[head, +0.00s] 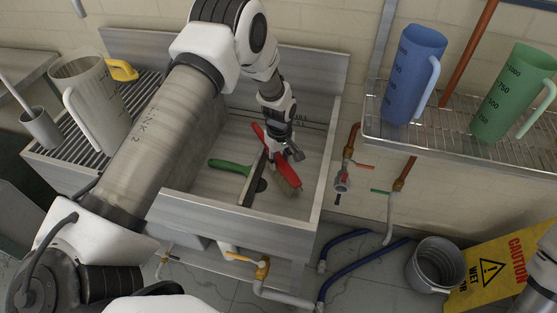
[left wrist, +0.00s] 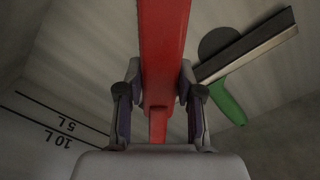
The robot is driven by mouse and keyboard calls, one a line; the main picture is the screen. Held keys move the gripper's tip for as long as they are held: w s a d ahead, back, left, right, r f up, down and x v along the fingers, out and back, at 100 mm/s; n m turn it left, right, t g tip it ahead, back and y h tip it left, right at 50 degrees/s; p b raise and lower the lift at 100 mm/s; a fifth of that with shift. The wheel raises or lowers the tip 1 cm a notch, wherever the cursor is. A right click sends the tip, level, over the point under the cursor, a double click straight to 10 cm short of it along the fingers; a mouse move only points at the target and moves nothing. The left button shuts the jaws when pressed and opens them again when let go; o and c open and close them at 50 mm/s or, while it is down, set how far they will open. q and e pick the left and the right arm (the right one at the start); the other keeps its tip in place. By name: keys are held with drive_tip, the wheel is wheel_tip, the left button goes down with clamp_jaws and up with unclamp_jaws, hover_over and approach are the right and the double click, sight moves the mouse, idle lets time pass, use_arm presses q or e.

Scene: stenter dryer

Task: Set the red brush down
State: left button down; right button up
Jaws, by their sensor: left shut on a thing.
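The red brush (head: 283,167) is in my left gripper (head: 282,152), inside the grey sink (head: 316,190). Its head with tan bristles points toward the lower right and its other end toward the upper left. In the left wrist view the red brush (left wrist: 164,45) runs between the two fingers of my left gripper (left wrist: 158,98), which are shut on it. I cannot tell whether the brush touches the sink floor. My right gripper is not in view.
A squeegee with a green handle (head: 229,166) lies in the sink beside the brush; it also shows in the left wrist view (left wrist: 229,103). A white jug (head: 92,98) stands on the ribbed drainboard at left. Blue (head: 410,75) and green (head: 512,95) jugs stand on a wire shelf.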

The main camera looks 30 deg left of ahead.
use_arm(q)
drive_tip(key=shift+s+a+f, duration=0.1)
drive_tip(key=shift+a+f, duration=0.1)
drive_tip(key=shift+f, duration=0.2)
drive_tip(key=shift+d+f, duration=0.1)
drive_tip(key=shift+f, duration=0.15)
drive_tip(key=shift+s+f+b, duration=0.25)
drive_tip(key=shift+f+b, duration=0.1)
drive_tip(key=shift+b, duration=0.05)
drive_tip(key=c, duration=0.8)
unclamp_jaws()
drive_tip(key=shift+o, duration=0.3)
drive_tip(key=shift+w+f, duration=0.2)
drive_tip(key=shift+w, duration=0.05)
wheel_tip(320, 180, up, 14)
drive_tip(key=shift+f, duration=0.2)
